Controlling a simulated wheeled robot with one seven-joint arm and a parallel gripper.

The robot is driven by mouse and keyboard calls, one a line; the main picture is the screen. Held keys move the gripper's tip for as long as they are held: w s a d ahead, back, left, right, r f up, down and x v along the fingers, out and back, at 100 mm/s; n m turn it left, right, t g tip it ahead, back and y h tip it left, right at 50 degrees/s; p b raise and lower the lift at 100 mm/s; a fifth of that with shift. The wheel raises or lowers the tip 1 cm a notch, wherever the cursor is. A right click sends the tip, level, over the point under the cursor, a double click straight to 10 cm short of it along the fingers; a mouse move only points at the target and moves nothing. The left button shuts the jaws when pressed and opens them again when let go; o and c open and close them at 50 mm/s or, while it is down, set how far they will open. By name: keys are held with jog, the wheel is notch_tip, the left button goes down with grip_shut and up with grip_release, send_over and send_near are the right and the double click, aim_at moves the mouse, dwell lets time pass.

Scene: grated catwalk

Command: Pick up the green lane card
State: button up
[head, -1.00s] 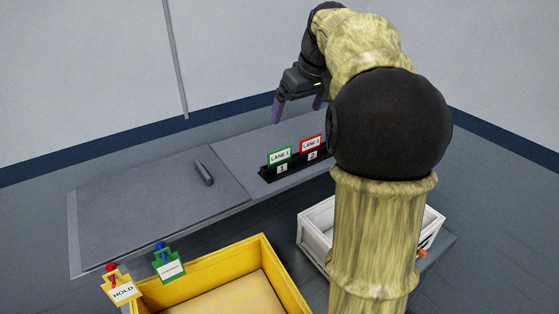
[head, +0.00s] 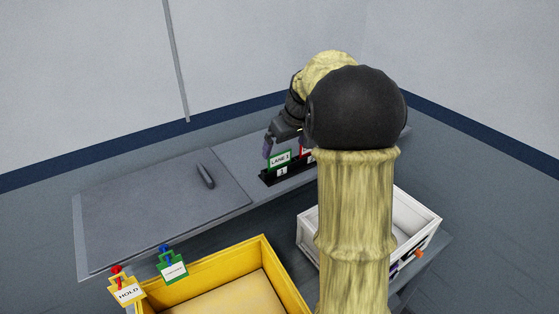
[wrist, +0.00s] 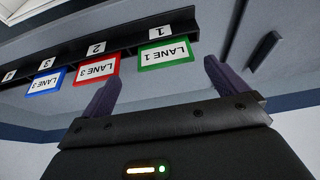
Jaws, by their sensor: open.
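The green lane card (head: 280,160), green-bordered and marked LANE 1, stands upright in slot 1 of a black rack (head: 268,181) on the grey bench. In the wrist view the green lane card (wrist: 164,54) appears upside down, just beyond the fingertips and between their lines. My gripper (wrist: 160,75) is open with two purple fingers and nothing between them. In the head view my gripper (head: 287,146) is close to the card, at its far side; the exact gap cannot be told.
A red-bordered card (wrist: 97,70) and a blue-bordered card (wrist: 46,81) stand beside the green one in the rack. A dark bar (head: 205,175) lies on the bench. A yellow bin (head: 220,257) with a HOLD tag (head: 128,291) and green tag (head: 173,268), and a white crate (head: 425,220), stand in front.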

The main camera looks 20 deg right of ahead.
aim_at(280, 154)
dwell(0.3)
jog(key=shift+a+p+x, duration=0.2)
jog(key=shift+p+x, duration=0.5)
jog(key=shift+x, duration=0.6)
jog(key=shift+a+p+x, duration=0.15)
jog(key=shift+p+x, duration=0.55)
jog(key=shift+x, duration=0.6)
jog(key=shift+s, duration=0.15)
jog(key=shift+c, duration=0.2)
jog(key=c, duration=1)
